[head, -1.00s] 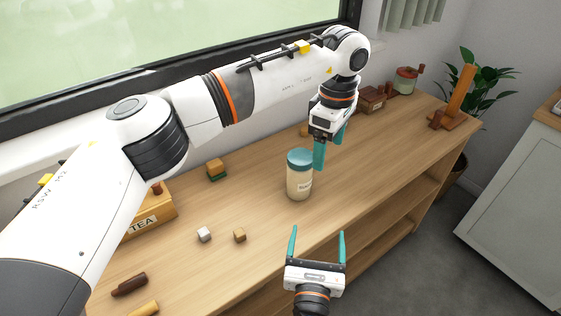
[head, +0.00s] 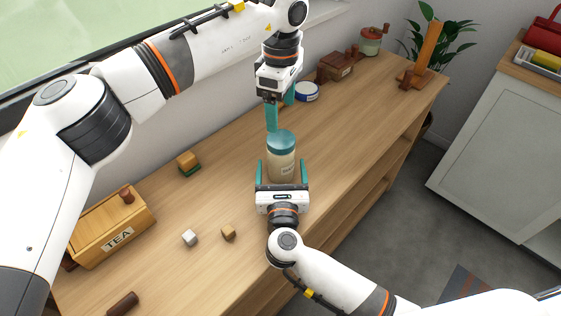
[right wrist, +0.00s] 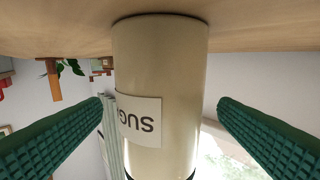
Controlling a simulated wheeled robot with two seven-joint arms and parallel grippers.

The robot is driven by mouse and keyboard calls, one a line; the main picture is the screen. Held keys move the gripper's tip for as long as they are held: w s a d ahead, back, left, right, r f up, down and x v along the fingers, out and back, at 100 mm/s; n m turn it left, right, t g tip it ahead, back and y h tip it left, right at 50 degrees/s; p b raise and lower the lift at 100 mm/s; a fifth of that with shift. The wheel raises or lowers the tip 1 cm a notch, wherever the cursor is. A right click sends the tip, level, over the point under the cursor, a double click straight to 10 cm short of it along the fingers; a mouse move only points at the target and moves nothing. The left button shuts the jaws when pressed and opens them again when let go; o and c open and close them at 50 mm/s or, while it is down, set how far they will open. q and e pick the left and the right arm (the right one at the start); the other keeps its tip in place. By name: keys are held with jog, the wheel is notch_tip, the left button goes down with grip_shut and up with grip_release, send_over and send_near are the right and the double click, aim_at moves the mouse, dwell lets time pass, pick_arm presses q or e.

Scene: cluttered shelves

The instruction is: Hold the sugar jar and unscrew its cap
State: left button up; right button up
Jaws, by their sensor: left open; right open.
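The sugar jar (head: 281,165), cream with a teal cap (head: 281,141), stands upright on the wooden counter. In the right wrist view the jar (right wrist: 160,80) appears upside down, with part of its label (right wrist: 140,117) reading "SUG". My right gripper (head: 282,172) is open, its teal fingers on either side of the jar's body, with gaps visible in the wrist view. My left gripper (head: 280,112) is open, pointing down just above and behind the cap. It holds nothing.
A wooden TEA box (head: 112,228) stands at the left of the counter (head: 210,205). A blue-and-white tin (head: 306,92), a wooden box (head: 335,68) and a grinder (head: 371,42) stand behind. The counter right of the jar is clear.

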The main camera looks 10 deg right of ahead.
aim_at(281, 167)
jog(key=shift+w+d, duration=0.15)
jog(key=shift+w, duration=0.7)
jog(key=shift+w+d, duration=0.15)
jog(key=shift+w, duration=0.65)
